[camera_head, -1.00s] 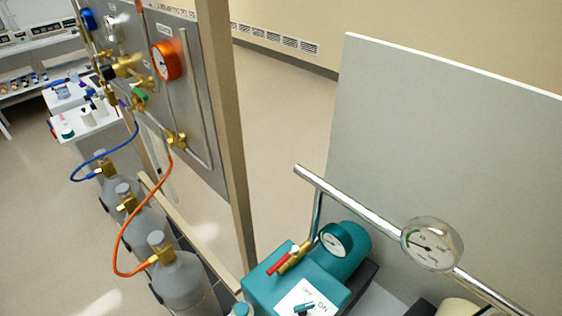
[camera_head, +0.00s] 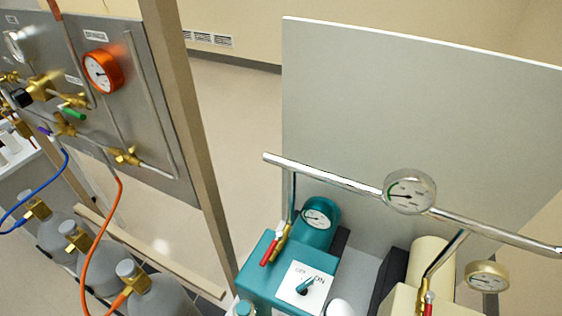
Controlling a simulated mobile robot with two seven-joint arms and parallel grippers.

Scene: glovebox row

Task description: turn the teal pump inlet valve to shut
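The teal pump (camera_head: 262,279) stands at the lower middle of the head view. Its inlet valve (camera_head: 272,246) is a brass body with a red lever, on the pump's top left below a thin pipe. The red lever seems to lie roughly in line with the brass body. A round gauge (camera_head: 317,218) sits on the teal cylinder behind it. Neither of my grippers is in view.
A metal pipe (camera_head: 330,178) with a large gauge (camera_head: 409,192) runs above the pump. A cream pump (camera_head: 430,262) with another red-levered valve stands to the right. Grey cylinders (camera_head: 150,292) with an orange hose are at left. A pale panel (camera_head: 400,110) stands behind.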

